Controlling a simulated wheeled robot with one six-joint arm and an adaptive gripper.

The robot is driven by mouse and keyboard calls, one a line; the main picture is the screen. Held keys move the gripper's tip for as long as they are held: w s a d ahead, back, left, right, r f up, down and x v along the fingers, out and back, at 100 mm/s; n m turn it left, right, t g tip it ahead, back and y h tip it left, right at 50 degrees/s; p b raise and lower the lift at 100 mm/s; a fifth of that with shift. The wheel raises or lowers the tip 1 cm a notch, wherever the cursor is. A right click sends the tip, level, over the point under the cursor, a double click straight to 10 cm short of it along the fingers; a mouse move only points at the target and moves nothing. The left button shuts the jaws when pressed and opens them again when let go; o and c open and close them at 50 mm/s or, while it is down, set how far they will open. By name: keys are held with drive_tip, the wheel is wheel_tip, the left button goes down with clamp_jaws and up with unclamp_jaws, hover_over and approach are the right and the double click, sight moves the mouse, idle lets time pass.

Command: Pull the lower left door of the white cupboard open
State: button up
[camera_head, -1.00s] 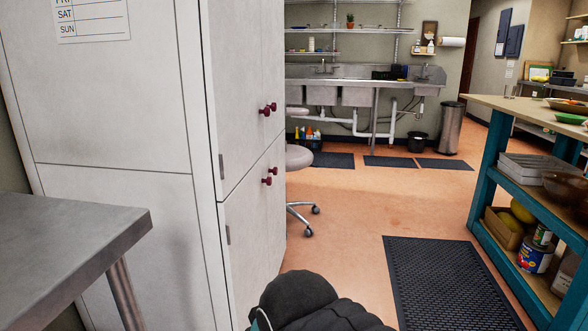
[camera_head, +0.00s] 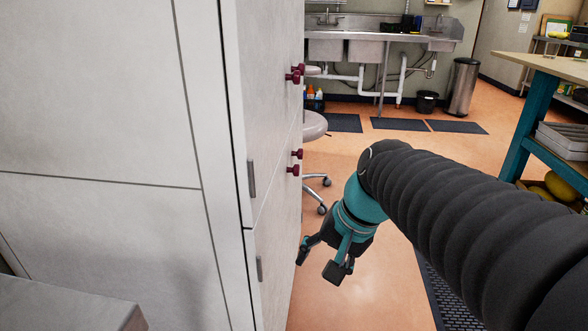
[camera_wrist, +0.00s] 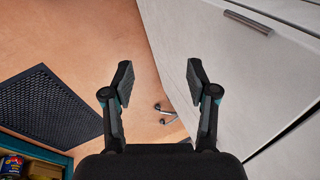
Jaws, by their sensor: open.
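The white cupboard (camera_head: 90,90) fills the left of the head view, its front seen at a steep angle. Its lower left door (camera_head: 272,245) looks shut, with a grey hinge (camera_head: 259,268) on its near edge. The nearer dark red lower knob (camera_head: 294,170) sits near the top of that door. My gripper (camera_head: 318,262) is open and empty, in front of the lower doors and below the knobs. In the wrist view my gripper (camera_wrist: 160,72) has its fingers apart with floor between them. A white cupboard surface (camera_wrist: 245,75) lies to the right; no knob shows there.
A metal table corner (camera_head: 75,305) is at the lower left. A stool (camera_head: 314,126) stands beyond the cupboard front. A teal-legged table (camera_head: 530,125) is on the right, with a black mat (camera_wrist: 50,105) on the floor. Orange floor lies open between.

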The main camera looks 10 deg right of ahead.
drive_tip(key=w+m+g+y, duration=0.1)
drive_tip(key=w+m+y, duration=0.2)
drive_tip(key=w+m, duration=0.35)
drive_tip(key=m+t+y+b, duration=0.2)
drive_tip(key=m+t+y, duration=0.2)
drive_tip(key=m+y, duration=0.6)
approach(297, 169)
drive_tip(key=shift+n+y, duration=0.4)
drive_tip(key=shift+n, duration=0.05)
drive_tip(key=x, duration=0.3)
drive_tip(key=w+f+x, duration=0.1)
drive_tip(key=x, duration=0.2)
drive_tip(key=b+x, duration=0.1)
drive_tip(key=x, duration=0.3)
drive_tip(key=shift+w+d+f, duration=0.15)
drive_tip(key=shift+w+f, duration=0.05)
drive_tip(key=shift+f, duration=0.05)
clamp_jaws()
